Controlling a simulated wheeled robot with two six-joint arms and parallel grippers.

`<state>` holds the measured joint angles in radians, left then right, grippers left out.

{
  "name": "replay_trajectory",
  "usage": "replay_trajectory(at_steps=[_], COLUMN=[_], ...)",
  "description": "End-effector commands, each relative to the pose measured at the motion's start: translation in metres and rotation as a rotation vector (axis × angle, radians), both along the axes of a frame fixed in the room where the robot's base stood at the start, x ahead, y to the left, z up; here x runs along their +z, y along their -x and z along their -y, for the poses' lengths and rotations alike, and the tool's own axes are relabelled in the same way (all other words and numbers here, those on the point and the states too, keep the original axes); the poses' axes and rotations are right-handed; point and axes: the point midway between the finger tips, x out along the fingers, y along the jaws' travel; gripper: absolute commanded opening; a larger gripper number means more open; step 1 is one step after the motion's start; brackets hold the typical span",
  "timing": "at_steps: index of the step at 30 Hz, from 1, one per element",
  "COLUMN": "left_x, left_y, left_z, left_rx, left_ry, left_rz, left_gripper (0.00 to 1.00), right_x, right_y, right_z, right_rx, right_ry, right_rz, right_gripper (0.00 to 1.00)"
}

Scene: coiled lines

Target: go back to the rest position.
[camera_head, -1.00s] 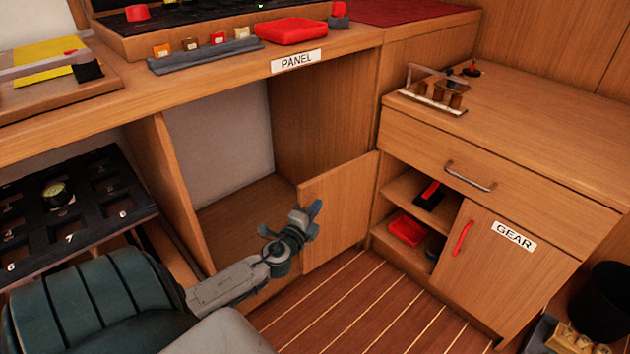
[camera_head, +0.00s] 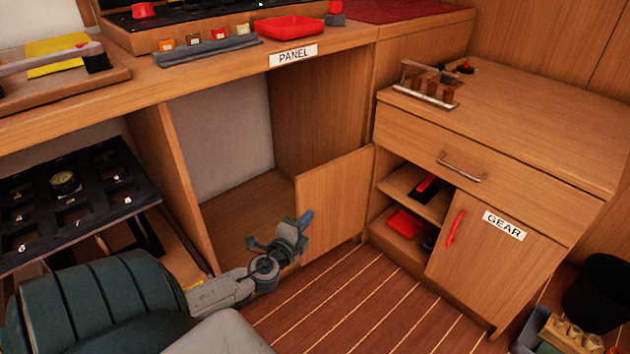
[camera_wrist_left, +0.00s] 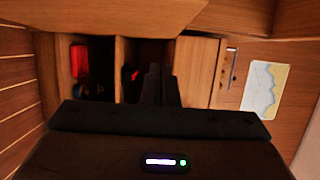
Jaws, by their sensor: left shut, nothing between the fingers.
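My left gripper (camera_head: 304,222) hangs over the floor in front of the open cupboard under the panel counter. Its fingers are shut and hold nothing. In the left wrist view the dark fingers (camera_wrist_left: 159,85) are together, pointing toward the open gear shelves. The cupboard door (camera_head: 335,207) stands open just behind and to the right of the gripper in the head view; I cannot tell if they touch. My right gripper is not in view.
The gear cabinet (camera_head: 540,265) has a red-handled door and open shelves with a red tray (camera_head: 407,223). A black bin (camera_head: 597,292) stands at right. The striped floor (camera_head: 370,300) is clear.

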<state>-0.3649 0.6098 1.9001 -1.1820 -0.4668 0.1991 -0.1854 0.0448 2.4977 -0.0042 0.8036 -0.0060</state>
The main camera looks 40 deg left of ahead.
Motion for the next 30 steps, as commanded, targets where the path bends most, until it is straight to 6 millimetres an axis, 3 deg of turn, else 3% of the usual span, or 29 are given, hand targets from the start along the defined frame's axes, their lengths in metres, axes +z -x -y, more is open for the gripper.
replay_trajectory(at_steps=[7,20,23,26,30], left_x=[0.000,0.001,0.006,0.025,0.087], left_y=[0.031,0.036,0.029,0.019,0.016], left_z=[0.002,0.008,0.033,0.084,0.169], left_rx=[-0.001,-0.011,-0.071,-0.208,-0.482], left_ry=[-0.001,0.017,0.110,0.283,0.552], left_rz=[-0.002,0.002,0.009,0.042,0.174], left_gripper=[0.00,0.00,0.00,0.00,0.00], right_x=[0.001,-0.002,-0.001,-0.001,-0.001], right_y=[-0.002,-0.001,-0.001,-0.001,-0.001], right_z=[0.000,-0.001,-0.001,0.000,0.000], right_rx=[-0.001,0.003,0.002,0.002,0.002], right_ry=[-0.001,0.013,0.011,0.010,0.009], right_rz=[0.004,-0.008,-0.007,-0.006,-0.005], right_gripper=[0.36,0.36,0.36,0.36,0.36])
